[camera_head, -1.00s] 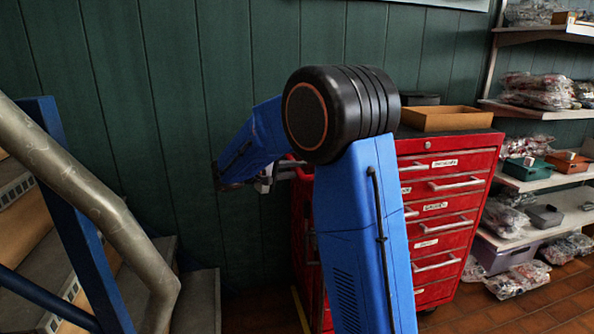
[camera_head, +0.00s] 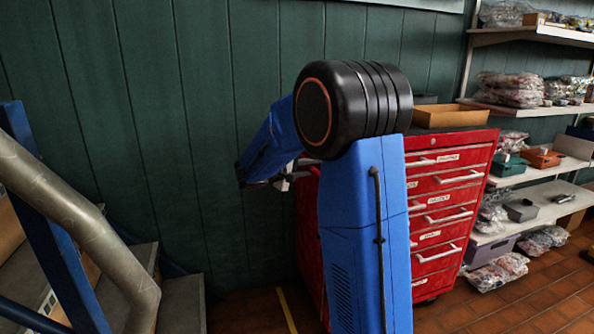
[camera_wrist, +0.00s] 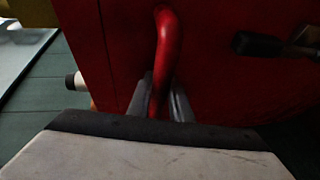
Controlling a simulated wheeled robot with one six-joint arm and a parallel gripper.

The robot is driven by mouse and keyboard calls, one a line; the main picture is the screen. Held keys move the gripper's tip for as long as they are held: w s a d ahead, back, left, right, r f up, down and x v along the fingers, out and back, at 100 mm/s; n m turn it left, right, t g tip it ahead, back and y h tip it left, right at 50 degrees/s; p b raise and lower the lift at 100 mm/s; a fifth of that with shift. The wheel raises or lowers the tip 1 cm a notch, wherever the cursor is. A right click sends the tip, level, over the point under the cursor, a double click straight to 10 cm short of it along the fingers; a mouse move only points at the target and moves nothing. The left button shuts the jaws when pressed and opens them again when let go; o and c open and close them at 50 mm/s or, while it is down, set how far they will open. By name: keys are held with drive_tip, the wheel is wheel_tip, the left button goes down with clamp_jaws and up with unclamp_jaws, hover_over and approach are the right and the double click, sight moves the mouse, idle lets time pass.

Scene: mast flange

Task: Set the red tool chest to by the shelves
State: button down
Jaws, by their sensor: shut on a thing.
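The red tool chest (camera_head: 445,215) stands on the tiled floor in the head view, its drawer fronts facing right of my arm. It has several drawers with silver handles and labels. My blue arm covers part of its left side. In the wrist view, my gripper (camera_wrist: 165,103) is shut on the red side handle (camera_wrist: 166,50) of the chest, whose red side panel (camera_wrist: 225,80) fills most of the picture. In the head view my gripper is mostly hidden behind my arm, at the chest's left side.
Shelves (camera_head: 530,110) with bagged goods and small bins stand right of the chest. A tan tray (camera_head: 455,115) sits on top of the chest. Stairs with a grey rail (camera_head: 75,225) are at the left. A green wall (camera_head: 150,110) runs behind. Tiled floor (camera_head: 540,300) is open at front right.

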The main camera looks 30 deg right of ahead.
drive_tip(key=s+d, duration=0.1)
drive_tip(key=d, duration=0.3)
drive_tip(key=s+d, duration=0.1)
drive_tip(key=d, duration=0.3)
drive_tip(key=s+d, duration=0.1)
drive_tip(key=d, duration=0.3)
drive_tip(key=shift+s+d+r, duration=0.25)
drive_tip(key=shift+s+d, duration=0.05)
drive_tip(key=shift+d, duration=0.1)
drive_tip(key=c, duration=1.6)
unclamp_jaws()
drive_tip(key=v, duration=1.7)
drive_tip(key=shift+a+f, duration=0.1)
drive_tip(key=shift+a, duration=0.15)
